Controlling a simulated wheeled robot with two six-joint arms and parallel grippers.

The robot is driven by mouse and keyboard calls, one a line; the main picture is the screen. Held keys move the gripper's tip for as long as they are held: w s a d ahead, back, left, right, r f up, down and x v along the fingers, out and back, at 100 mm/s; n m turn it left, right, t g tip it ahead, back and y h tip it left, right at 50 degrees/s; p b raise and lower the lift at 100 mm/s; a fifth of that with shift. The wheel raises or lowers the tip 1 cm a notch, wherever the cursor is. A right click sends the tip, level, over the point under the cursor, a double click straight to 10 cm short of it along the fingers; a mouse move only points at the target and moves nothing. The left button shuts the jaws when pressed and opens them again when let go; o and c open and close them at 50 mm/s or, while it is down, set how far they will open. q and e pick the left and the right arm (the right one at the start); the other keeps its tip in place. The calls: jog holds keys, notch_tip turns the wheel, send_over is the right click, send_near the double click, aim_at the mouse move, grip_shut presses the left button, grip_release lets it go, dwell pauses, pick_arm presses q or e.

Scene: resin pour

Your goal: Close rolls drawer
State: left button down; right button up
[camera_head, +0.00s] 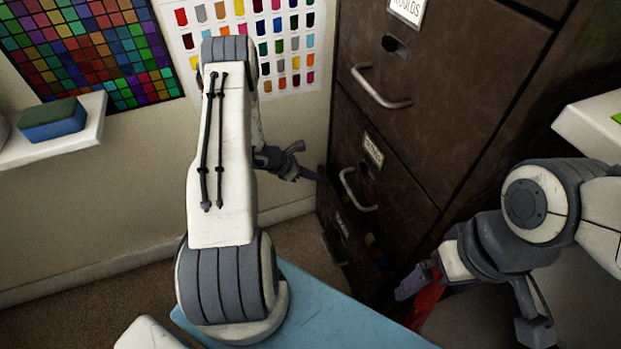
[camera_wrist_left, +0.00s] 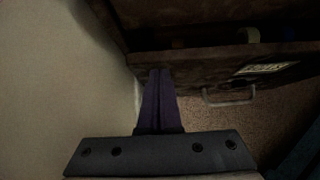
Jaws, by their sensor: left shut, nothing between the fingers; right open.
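The dark brown cabinet (camera_head: 440,110) stands right of centre in the head view. Its low drawer, seen from above in the left wrist view (camera_wrist_left: 205,68), stands at least partly open, with dim contents behind its front. That front has a pale label (camera_wrist_left: 267,68), too blurred to read surely, and a metal handle (camera_wrist_left: 228,98). My left gripper (camera_head: 306,175) is shut and empty beside the cabinet's left edge. In the wrist view its fingertips (camera_wrist_left: 158,74) overlap the left end of the drawer front; contact is unclear. My right gripper (camera_head: 468,306) is open and empty at the lower right.
The upper drawer handle (camera_head: 380,90) and middle drawer handle (camera_head: 354,190) stick out from the cabinet. A wall shelf (camera_head: 60,140) holds a blue-green block (camera_head: 53,121). A blue surface (camera_head: 330,310) lies in front. A white ledge (camera_head: 590,125) is at the right.

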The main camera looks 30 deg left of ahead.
pick_arm(q)
jog(key=w+d, duration=0.1)
jog(key=w, duration=0.1)
jog(key=w+d, duration=0.2)
jog(key=shift+w+d+b, duration=0.1)
jog(key=shift+b, duration=0.2)
pick_arm(e)
jog(key=shift+f, duration=0.3)
pick_arm(q)
jog(key=shift+d+r, duration=0.1)
pick_arm(e)
jog(key=shift+a, duration=0.1)
pick_arm(q)
jog(key=s+a+r+p, duration=0.4)
jog(key=s+a+r, duration=0.3)
jog(key=s, duration=0.2)
jog(key=shift+a, duration=0.15)
pick_arm(e)
jog(key=r, duration=0.2)
jog(key=s+r, duration=0.1)
jog(key=r, duration=0.1)
jog(key=shift+a, duration=0.25)
